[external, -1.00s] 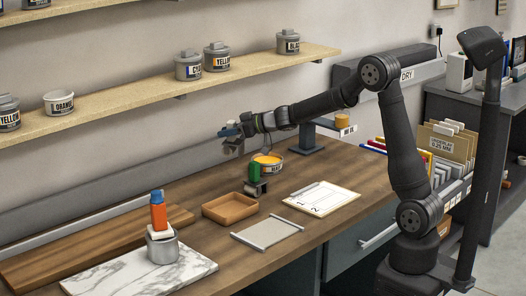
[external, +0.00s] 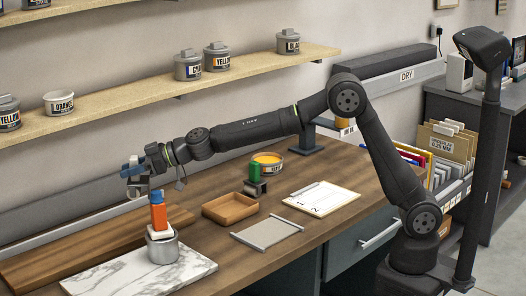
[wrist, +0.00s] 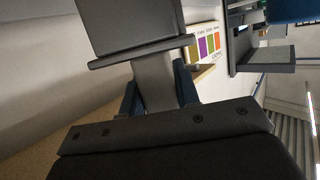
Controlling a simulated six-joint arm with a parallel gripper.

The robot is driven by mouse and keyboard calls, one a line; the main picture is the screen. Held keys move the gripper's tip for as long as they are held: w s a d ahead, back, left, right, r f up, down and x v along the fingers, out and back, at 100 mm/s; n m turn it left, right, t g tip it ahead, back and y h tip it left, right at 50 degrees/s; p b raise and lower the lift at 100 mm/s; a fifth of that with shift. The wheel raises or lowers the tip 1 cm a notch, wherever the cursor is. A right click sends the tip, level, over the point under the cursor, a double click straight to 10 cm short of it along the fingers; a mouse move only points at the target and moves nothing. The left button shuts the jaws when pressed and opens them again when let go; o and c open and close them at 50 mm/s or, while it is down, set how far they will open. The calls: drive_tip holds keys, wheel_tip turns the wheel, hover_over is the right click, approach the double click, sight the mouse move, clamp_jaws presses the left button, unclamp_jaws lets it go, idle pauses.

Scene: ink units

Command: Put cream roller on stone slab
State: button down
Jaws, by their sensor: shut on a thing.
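My gripper (external: 134,176) is in the air above the left part of the bench, with blue fingers shut on a greyish object (external: 138,190). The wrist view shows it as a broad grey block on a narrower neck (wrist: 140,30) between the fingers; I cannot tell from its colour whether it is the cream roller. The stone slab (external: 105,277), white with grey veins, lies at the front left, below my gripper. A grey can (external: 162,251) stands on it, with an orange-handled, white-based tool (external: 158,214) upright on top.
A wooden board (external: 70,248) lies behind the slab. A shelf (external: 130,93) with tins runs along the wall. The slab's left part is bare.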

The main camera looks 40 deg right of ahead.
drive_tip(key=s+a+n+g, duration=0.1)
drive_tip(key=s+a, duration=0.7)
drive_tip(key=a, duration=0.2)
drive_tip(key=n+g+y, duration=0.2)
drive_tip(key=g, duration=0.1)
hover_over(119, 285)
wheel_tip(119, 285, down, 6)
drive_tip(key=shift+t, duration=0.3)
drive_tip(key=shift+w+f, duration=0.1)
drive_tip(key=shift+f, duration=4.65)
drive_tip(key=shift+f, duration=0.1)
drive_tip(key=shift+d+f, duration=0.1)
drive_tip(key=shift+f, duration=0.5)
drive_tip(key=c, duration=1.1)
unclamp_jaws()
drive_tip(key=shift+f, duration=0.1)
